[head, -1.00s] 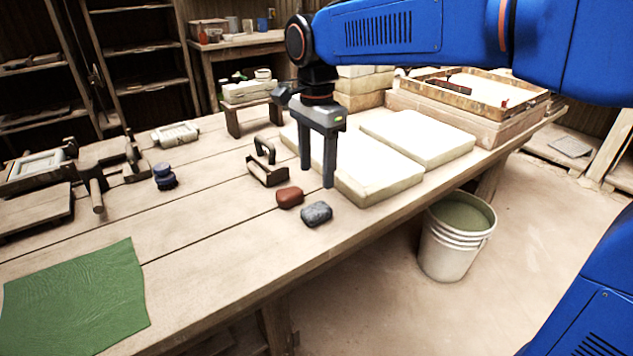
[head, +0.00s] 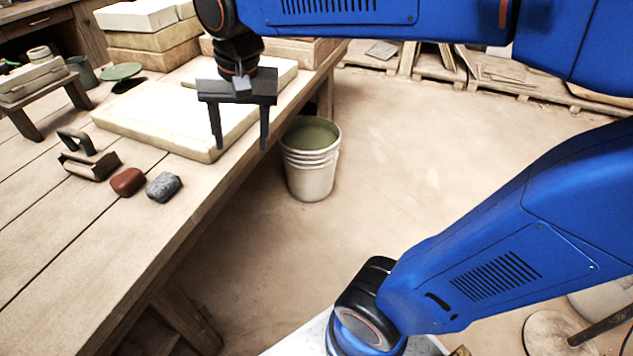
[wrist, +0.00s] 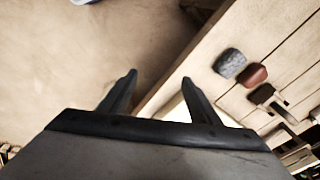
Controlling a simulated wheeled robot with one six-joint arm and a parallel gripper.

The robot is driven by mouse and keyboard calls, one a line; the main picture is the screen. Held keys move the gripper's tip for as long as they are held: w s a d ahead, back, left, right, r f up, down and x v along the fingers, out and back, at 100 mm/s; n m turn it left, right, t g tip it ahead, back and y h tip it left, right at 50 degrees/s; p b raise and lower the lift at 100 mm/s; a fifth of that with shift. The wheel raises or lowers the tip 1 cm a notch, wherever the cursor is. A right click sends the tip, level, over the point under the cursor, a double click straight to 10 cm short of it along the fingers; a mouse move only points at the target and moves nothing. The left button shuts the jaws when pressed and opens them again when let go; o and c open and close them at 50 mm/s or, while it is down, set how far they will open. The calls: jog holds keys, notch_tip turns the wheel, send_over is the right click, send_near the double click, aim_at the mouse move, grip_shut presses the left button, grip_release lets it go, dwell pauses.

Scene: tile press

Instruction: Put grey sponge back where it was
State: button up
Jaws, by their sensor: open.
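The grey sponge (head: 163,186) lies on the wooden table near its front edge, just right of a red-brown sponge (head: 127,181). In the wrist view the grey sponge (wrist: 229,63) lies on the table to the right of my fingers, beside the red-brown one (wrist: 253,75). My gripper (head: 240,146) is open and empty, fingers pointing down. It is above the table's edge by the front corner of a pale slab, right of the grey sponge and apart from it. In the wrist view my gripper (wrist: 159,78) shows a wide gap between its fingers.
A handled tool (head: 88,160) lies left of the sponges. Pale slabs (head: 150,120) lie behind them. A white bucket (head: 310,165) of greenish liquid stands on the floor beside the table. The table front (head: 90,250) is clear.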

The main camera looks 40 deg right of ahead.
jog(key=s+d+f+n+t, duration=0.2)
jog(key=s+d+f+n, duration=0.3)
jog(key=s+d+f, duration=0.4)
jog(key=s+d, duration=0.1)
jog(key=s, duration=0.1)
jog(key=shift+s+n+h, duration=0.3)
jog(key=shift+s, duration=0.1)
